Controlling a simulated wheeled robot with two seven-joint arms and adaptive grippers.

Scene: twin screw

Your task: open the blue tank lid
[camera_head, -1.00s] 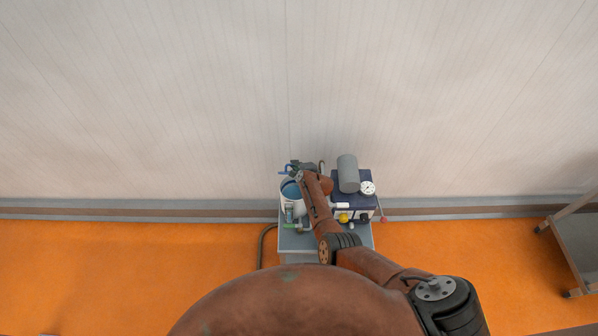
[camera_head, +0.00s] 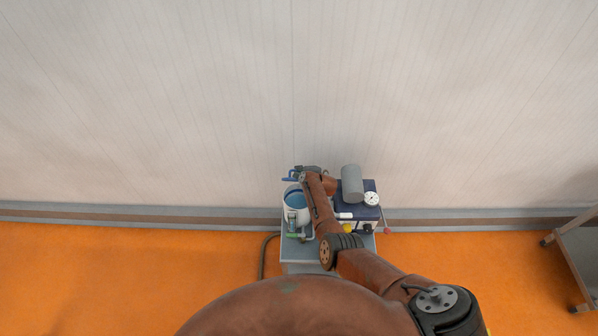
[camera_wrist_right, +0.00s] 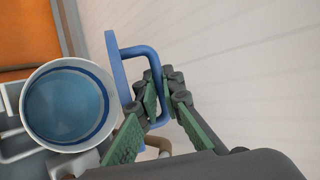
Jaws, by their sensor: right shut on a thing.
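The white tank (camera_wrist_right: 29,92) stands with its round mouth uncovered and blue showing inside in the right wrist view. It also shows in the head view (camera_head: 297,214). The blue lid (camera_wrist_right: 117,72) stands on edge beside the tank's rim, with its blue handle (camera_wrist_right: 139,51) facing away from the mouth. My right gripper (camera_wrist_right: 163,82) is shut on the lid's handle, its green-padded fingers on either side of the bar. In the head view this gripper (camera_head: 305,171) is small at the tank's back edge. My left gripper is not in view.
The tank stands on a grey cart (camera_head: 300,252) against the pale wall. A dark blue box (camera_head: 352,204) with a grey cylinder (camera_head: 352,184) and a white gauge (camera_head: 371,199) is right of my arm. A hose (camera_head: 264,255) hangs at the left.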

